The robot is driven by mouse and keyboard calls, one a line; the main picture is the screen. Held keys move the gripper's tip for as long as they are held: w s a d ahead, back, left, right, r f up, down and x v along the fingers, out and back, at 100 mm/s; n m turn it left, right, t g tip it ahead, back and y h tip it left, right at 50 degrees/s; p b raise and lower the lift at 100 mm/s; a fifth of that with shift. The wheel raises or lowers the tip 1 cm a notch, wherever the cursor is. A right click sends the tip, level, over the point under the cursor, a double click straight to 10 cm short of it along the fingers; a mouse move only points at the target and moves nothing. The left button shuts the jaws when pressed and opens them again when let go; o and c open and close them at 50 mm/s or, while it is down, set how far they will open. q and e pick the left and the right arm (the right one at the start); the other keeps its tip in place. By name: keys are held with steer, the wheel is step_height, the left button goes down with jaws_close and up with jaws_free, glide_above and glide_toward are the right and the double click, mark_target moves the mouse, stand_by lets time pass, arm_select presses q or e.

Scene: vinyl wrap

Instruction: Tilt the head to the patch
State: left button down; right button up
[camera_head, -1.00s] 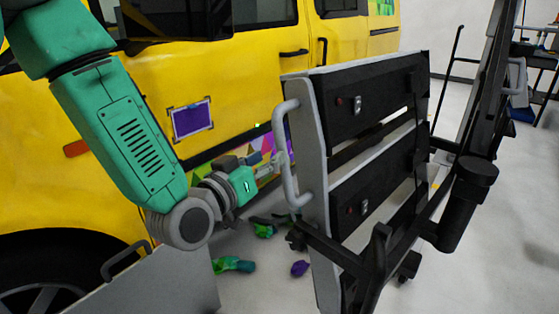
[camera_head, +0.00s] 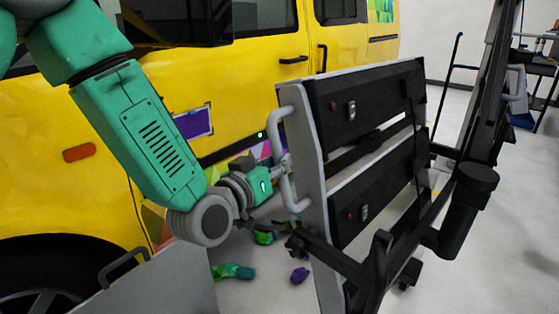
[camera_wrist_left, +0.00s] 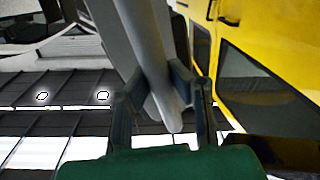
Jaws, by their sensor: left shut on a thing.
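The head (camera_head: 365,150) is a tilting grey frame with black panels, in the middle of the head view. A grey bar handle (camera_head: 285,195) runs along its left side. My left gripper (camera_head: 283,166) is shut on this handle; in the left wrist view its fingers (camera_wrist_left: 168,98) lie on both sides of the grey bar (camera_wrist_left: 150,50). The patch (camera_head: 194,122) is a purple rectangle with a pale border on the yellow van door, left of the head. My left forearm hides part of it. My right gripper is not in view.
The yellow van (camera_head: 245,85) fills the left and back. A dark stand post (camera_head: 490,100) and a black cylinder (camera_head: 467,205) stand at right. A grey panel (camera_head: 150,285) is at lower left. Crumpled green and purple pieces (camera_head: 235,271) lie on the floor.

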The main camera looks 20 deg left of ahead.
arm_select(q)
steer(key=s+d+r+m, duration=0.1)
steer(key=s+d+m, duration=0.1)
steer(key=d, duration=0.3)
steer(key=shift+s+d+r+m, duration=0.2)
steer(key=shift+d+m, duration=0.2)
steer(key=shift+m, duration=0.2)
steer(key=c, duration=1.4)
jaws_free()
steer(key=shift+f, duration=0.1)
steer(key=shift+f+v, duration=0.15)
steer(key=shift+v, duration=1.7)
steer(key=shift+f+v, duration=0.1)
steer(key=shift+v, duration=1.75)
steer(key=shift+a, duration=0.1)
